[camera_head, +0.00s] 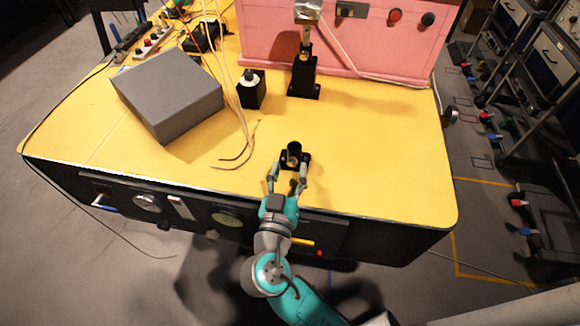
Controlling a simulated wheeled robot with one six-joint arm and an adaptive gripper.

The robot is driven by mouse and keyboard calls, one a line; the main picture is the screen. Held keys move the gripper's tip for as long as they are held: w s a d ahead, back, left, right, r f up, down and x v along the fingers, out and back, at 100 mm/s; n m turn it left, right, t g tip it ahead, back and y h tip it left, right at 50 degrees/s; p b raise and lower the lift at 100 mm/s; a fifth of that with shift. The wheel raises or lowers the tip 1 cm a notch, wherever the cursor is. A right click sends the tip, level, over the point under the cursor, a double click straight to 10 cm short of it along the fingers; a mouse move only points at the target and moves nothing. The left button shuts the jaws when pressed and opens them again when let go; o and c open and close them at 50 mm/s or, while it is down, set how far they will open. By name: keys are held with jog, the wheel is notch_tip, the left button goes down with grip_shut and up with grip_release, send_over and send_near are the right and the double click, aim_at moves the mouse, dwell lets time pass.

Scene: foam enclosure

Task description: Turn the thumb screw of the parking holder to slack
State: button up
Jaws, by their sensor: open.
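A small black holder (295,148) with a round upright socket on a flat base stands on the yellow table near its front edge. I take it to be the parking holder. My gripper (288,170) reaches over the front edge, with its two fingers spread apart on the near side of the holder. It is open, with no object visibly held. A small pale spot shows low on the holder between the fingers; I cannot tell whether it is the thumb screw. I cannot tell whether the fingers touch the holder.
A taller black stand (304,78) holds a tool before the pink foam wall (350,50). A black block with a white cap (251,90), a grey box (168,92) and loose cables (240,150) lie to the left. The yellow table (385,165) is clear at right.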

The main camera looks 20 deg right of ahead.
jog(key=shift+w+d, duration=0.4)
jog(key=shift+w, duration=0.1)
jog(key=shift+c, duration=0.3)
grip_shut()
